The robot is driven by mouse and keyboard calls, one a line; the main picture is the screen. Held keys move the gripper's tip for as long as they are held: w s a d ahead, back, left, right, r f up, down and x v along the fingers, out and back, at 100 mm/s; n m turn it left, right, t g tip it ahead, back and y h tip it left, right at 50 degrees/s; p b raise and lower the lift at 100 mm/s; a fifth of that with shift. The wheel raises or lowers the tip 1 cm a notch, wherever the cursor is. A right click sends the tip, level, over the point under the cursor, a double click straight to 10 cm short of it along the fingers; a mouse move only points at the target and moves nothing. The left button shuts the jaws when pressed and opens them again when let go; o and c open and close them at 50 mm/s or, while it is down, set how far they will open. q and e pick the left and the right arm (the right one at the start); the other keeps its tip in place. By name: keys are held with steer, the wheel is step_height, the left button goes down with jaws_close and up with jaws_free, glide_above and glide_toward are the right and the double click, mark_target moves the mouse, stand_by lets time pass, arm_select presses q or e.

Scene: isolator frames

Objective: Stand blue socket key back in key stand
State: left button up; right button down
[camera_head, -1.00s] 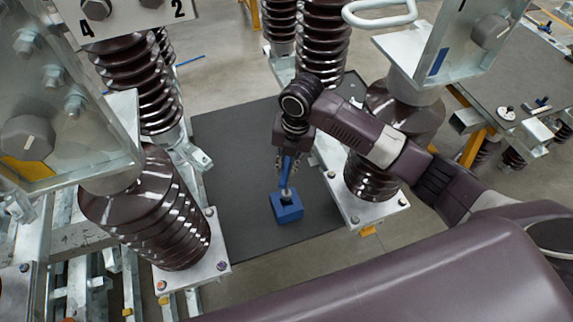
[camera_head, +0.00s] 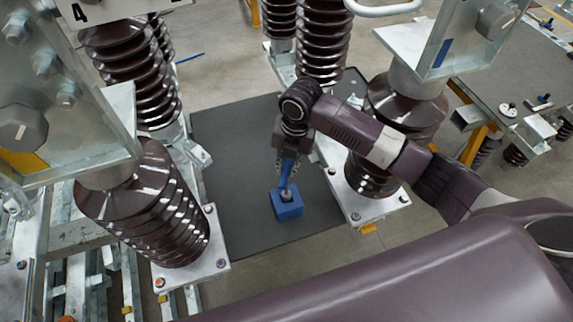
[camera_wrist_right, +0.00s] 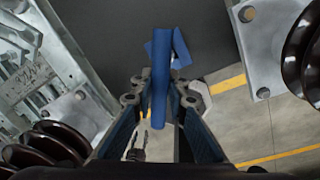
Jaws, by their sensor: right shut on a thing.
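The blue socket key (camera_head: 286,176) is held by my right gripper (camera_head: 287,160), which is shut on it. The key points down, and its lower end is at the top of the blue block-shaped key stand (camera_head: 289,211). I cannot tell whether the end is inside the stand or just above it. In the right wrist view the blue key (camera_wrist_right: 160,101) runs between the fingers of the gripper (camera_wrist_right: 163,92). The stand (camera_wrist_right: 151,52) shows partly behind the key there. My left gripper is not in view.
The stand is on a dark grey mat (camera_head: 235,150). Brown ribbed insulators (camera_head: 150,215) on metal bases flank it left and right (camera_head: 370,175). A grey table (camera_head: 510,75) with small parts is at the right. The mat left of the stand is clear.

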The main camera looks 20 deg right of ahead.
steer(key=shift+f+b, duration=1.65)
steer(key=shift+f, duration=1.75)
steer(key=c, duration=1.8)
jaws_free()
